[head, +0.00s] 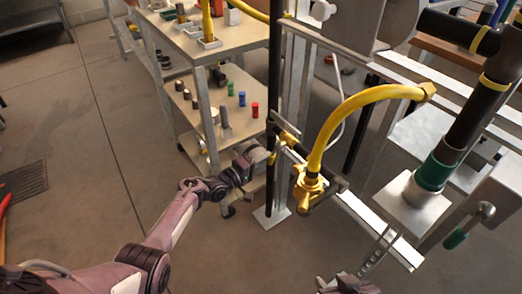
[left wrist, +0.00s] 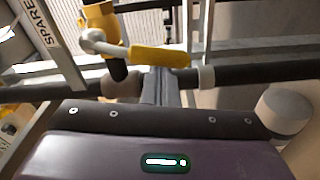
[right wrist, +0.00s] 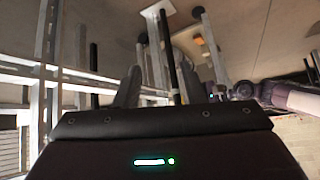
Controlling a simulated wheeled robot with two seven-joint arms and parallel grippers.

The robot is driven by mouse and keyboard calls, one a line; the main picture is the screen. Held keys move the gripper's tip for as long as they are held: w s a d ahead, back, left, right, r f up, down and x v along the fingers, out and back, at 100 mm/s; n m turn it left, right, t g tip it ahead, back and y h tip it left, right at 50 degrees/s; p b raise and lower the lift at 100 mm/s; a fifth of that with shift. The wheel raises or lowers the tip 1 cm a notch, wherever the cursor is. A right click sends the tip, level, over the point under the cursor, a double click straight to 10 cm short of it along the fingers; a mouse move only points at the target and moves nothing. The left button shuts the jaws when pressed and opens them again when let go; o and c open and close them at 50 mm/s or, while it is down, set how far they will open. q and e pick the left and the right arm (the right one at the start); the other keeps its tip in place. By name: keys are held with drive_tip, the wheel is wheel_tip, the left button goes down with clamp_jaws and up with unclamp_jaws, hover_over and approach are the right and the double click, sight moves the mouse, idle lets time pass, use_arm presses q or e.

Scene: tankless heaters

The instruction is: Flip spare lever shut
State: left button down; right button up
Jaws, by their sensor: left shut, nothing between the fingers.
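The spare lever (left wrist: 160,57) shows in the left wrist view as a yellow handle lying roughly crosswise, joined to a pale pivot on a yellow valve body (left wrist: 101,20). In the head view my left gripper (head: 268,154) is at the dark pipe, hiding much of the lever area. My right gripper (right wrist: 160,72) is open and empty, low at the bottom of the head view.
A yellow hose (head: 366,108) arches to a brass-yellow fitting (head: 308,188) right of my left gripper. A steel frame with dark pipes and a green-handled lever (head: 455,238) stands at the right. A shelf cart (head: 235,35) with small parts stands behind.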

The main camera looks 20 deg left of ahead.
use_arm(q)
drive_tip(key=shift+s+d+f+n+p, duration=0.15)
drive_tip(key=shift+s+d+n+p, duration=0.2)
drive_tip(key=shift+n, duration=0.35)
drive_tip(key=shift+s+d+f+n+p, duration=0.2)
drive_tip(key=shift+d+n+p, duration=0.2)
drive_tip(key=shift+n, duration=0.3)
use_arm(e)
drive_tip(key=shift+s+d+f+g+h, duration=0.25)
drive_tip(key=shift+s+d+f+g, duration=0.1)
drive_tip(key=shift+s+d+g, duration=0.15)
drive_tip(key=shift+s+d+f+g+h, duration=0.2)
drive_tip(key=shift+s+d+f+g, duration=0.15)
drive_tip(key=shift+s, duration=0.3)
drive_tip(key=shift+s+d+f+g+h, duration=0.25)
drive_tip(key=shift+s+d+f+g, duration=0.1)
drive_tip(key=shift+s+g, duration=0.15)
drive_tip(key=shift+s, duration=0.1)
